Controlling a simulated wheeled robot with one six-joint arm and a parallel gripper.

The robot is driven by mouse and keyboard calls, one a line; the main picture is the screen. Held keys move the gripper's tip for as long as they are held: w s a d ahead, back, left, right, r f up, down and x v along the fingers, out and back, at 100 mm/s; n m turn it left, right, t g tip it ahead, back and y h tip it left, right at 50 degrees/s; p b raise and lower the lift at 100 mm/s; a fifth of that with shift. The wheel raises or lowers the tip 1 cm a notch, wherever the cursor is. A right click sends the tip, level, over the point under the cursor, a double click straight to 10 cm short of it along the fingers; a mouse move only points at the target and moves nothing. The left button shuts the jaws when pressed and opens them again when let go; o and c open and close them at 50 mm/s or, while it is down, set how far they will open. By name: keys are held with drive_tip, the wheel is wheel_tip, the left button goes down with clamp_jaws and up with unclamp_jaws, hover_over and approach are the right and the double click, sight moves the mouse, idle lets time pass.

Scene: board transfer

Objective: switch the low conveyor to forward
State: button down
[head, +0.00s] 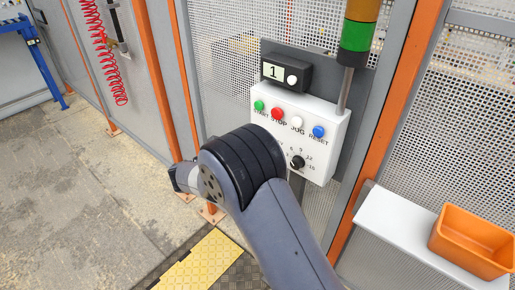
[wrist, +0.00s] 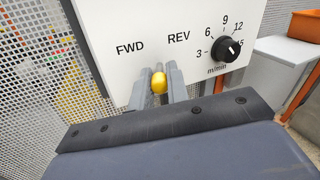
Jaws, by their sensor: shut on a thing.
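The white control box (head: 325,135) hangs on the mesh fence, with a row of START, STOP, JOG and RESET buttons. In the wrist view its face shows the labels FWD (wrist: 130,48) and REV (wrist: 179,37). A switch lever with a yellow tip (wrist: 159,83) lies below and between these labels. My gripper (wrist: 163,86) is shut on the lever, one finger on each side. Whether the lever leans toward FWD or REV is hard to tell. In the head view my arm hides the gripper, the lever and the box's lower left part.
A black speed dial (wrist: 229,49) sits right of REV. A display (head: 286,74) reading 1 and a stack light (head: 355,40) are above the box. An orange bin (head: 472,242) stands on a white shelf (head: 395,225) at right. The floor at left is clear.

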idle(0.5)
drive_tip(key=c, duration=1.7)
unclamp_jaws()
drive_tip(key=shift+w, duration=0.1)
drive_tip(key=shift+a, duration=0.15)
drive_tip(key=b+v, duration=0.1)
drive_tip(key=v, duration=0.9)
drive_tip(key=shift+a, duration=0.3)
